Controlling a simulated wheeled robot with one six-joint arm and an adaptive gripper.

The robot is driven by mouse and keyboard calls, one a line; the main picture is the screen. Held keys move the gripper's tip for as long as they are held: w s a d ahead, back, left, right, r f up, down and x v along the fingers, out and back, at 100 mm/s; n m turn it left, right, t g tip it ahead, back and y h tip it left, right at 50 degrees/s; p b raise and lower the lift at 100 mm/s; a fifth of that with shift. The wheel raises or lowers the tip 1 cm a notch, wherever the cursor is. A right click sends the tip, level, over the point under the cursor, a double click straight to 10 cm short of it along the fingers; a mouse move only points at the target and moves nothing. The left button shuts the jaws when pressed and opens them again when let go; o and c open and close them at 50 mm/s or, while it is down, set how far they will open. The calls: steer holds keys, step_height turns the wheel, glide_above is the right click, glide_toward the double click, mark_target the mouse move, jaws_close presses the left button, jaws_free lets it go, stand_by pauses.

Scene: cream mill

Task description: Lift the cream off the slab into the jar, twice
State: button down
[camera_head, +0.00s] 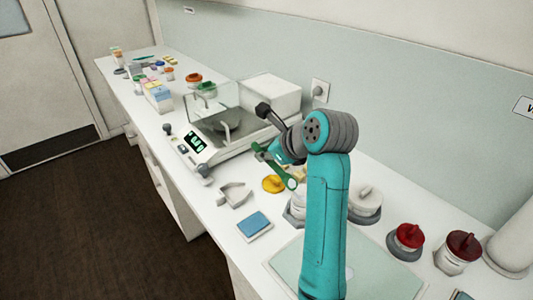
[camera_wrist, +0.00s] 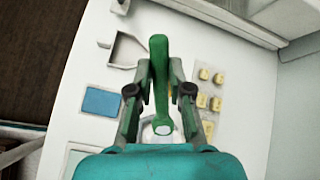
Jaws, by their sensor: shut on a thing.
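My gripper (camera_wrist: 158,92) is shut on a green spatula (camera_wrist: 158,65), which also shows in the head view (camera_head: 276,167). The spatula is tilted, above the bench near a white jar (camera_head: 298,203). In the wrist view its lower end overlaps the pale round jar area. A small whitish patch shows at that end; I cannot tell whether it is cream. The pale glass slab (camera_head: 286,262) lies at the front, partly hidden by my arm. A faint pale spot on it, right of my arm, may be cream.
A yellow lid (camera_head: 273,184), a grey metal holder (camera_head: 234,194) and a blue pad (camera_head: 254,223) lie near the jar. A balance (camera_head: 215,135) stands behind. A white lidded jar (camera_head: 365,200) and red-lidded jars (camera_head: 408,238) stand right. Small yellow pieces (camera_wrist: 203,100) lie beside my gripper.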

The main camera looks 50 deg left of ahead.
steer(key=shift+r, duration=2.75)
